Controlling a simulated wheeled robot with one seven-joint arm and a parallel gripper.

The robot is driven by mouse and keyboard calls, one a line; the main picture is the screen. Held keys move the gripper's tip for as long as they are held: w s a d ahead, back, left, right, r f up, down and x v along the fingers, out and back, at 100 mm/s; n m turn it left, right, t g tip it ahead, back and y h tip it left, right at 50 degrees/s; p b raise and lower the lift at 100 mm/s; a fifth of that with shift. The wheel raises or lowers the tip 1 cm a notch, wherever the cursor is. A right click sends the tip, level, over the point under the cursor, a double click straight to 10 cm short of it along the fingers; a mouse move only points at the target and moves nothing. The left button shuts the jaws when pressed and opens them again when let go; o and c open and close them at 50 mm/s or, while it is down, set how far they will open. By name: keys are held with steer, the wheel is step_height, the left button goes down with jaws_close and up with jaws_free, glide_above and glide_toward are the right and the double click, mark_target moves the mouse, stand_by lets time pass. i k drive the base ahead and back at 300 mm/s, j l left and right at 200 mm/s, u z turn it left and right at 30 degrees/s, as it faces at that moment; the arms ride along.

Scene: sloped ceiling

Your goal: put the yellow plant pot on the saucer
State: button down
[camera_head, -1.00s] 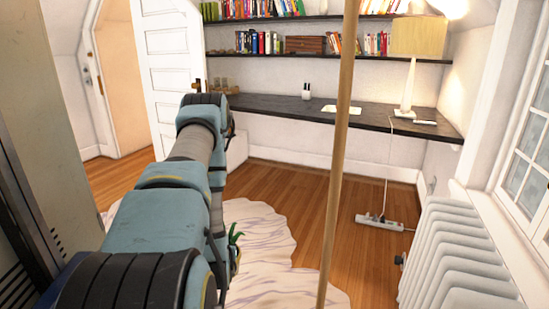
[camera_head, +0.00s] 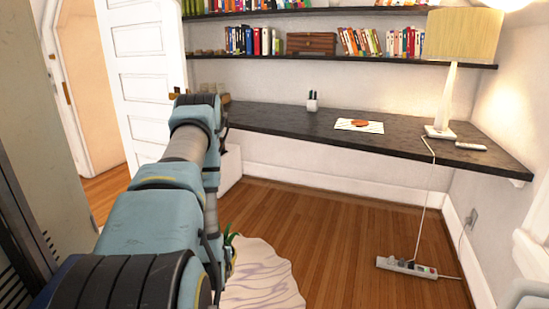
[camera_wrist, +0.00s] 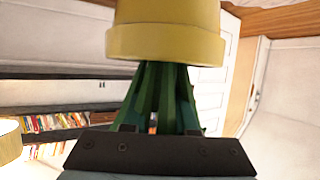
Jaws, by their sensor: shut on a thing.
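The yellow plant pot (camera_wrist: 165,40) fills the top middle of the wrist view, which shows the room upside down. Its green leaves (camera_wrist: 160,95) run down from it into my gripper (camera_wrist: 158,130), which is shut on them. The pot hangs below my gripper, roughly upright. In the head view my arm hides the gripper and most of the pot; some green leaves (camera_head: 231,240) show beside the arm. A flat orange-brown disc, which looks like the saucer (camera_head: 352,123), lies on a white sheet (camera_head: 372,128) on the dark desk.
The dark desk (camera_head: 290,124) holds a lamp (camera_head: 446,95), a pen holder (camera_head: 312,102) and a small white object (camera_head: 471,146). Bookshelves (camera_head: 345,60) hang above. A power strip (camera_head: 406,266) with a cord lies on the floor. The wooden floor before the desk (camera_head: 330,225) is clear.

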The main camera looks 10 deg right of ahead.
mark_target(359, 125)
steer(key=i+l+u, duration=0.1)
steer(key=i, duration=1.1)
